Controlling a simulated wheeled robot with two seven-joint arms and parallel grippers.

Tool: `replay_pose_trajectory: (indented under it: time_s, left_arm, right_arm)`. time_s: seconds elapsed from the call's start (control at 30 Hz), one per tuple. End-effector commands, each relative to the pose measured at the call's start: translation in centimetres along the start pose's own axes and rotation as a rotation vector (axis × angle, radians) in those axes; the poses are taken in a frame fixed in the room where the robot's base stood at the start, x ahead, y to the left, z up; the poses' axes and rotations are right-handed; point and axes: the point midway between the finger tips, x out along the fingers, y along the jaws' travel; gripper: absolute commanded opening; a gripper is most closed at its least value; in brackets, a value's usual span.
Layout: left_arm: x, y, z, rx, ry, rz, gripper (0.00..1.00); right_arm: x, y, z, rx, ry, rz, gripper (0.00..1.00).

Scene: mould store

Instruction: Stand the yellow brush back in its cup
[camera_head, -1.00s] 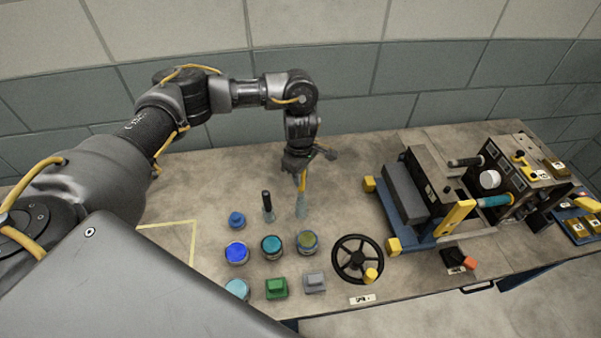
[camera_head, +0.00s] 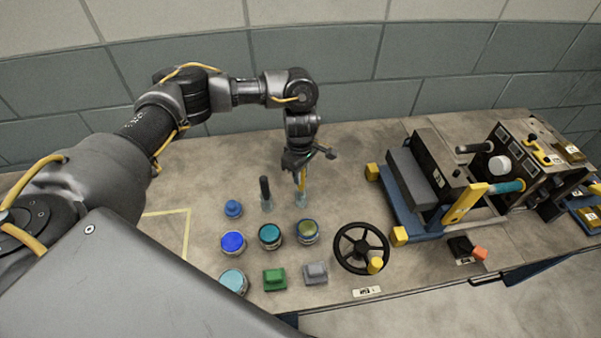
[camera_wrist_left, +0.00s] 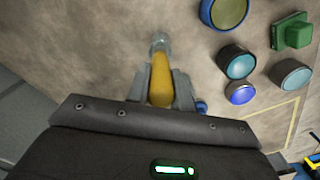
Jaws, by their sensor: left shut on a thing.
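My left gripper (camera_head: 301,166) is shut on the yellow brush (camera_head: 302,181) and holds it roughly upright. The clear cup (camera_head: 301,199) stands on the bench right below the gripper. The brush's lower end is at the cup's mouth; I cannot tell how far inside it is. In the left wrist view the gripper (camera_wrist_left: 161,78) has a finger on each side of the yellow brush (camera_wrist_left: 160,90), and the cup (camera_wrist_left: 160,42) shows just beyond it, in line with it. My right gripper is out of view.
A dark-handled brush (camera_head: 265,188) stands close left of the cup. A blue-framed machine (camera_head: 412,185) stands to the right. The bench behind the cup is clear.

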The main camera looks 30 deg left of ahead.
Motion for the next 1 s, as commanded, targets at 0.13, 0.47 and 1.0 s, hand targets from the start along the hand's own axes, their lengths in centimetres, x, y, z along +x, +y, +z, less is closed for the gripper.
replay_pose_trajectory:
  time_s: [0.13, 0.47, 1.0]
  left_arm:
    - [0.0, 0.0, 0.0, 0.000, 0.000, 0.000, 0.27]
    - [0.0, 0.0, 0.0, 0.000, 0.000, 0.000, 0.48]
    - [-6.9, 0.1, -0.1, 0.002, 0.001, 0.005, 0.48]
  right_arm:
    - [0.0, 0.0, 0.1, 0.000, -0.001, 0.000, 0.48]
    - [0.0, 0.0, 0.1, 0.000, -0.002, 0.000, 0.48]
    - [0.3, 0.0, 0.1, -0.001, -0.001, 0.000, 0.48]
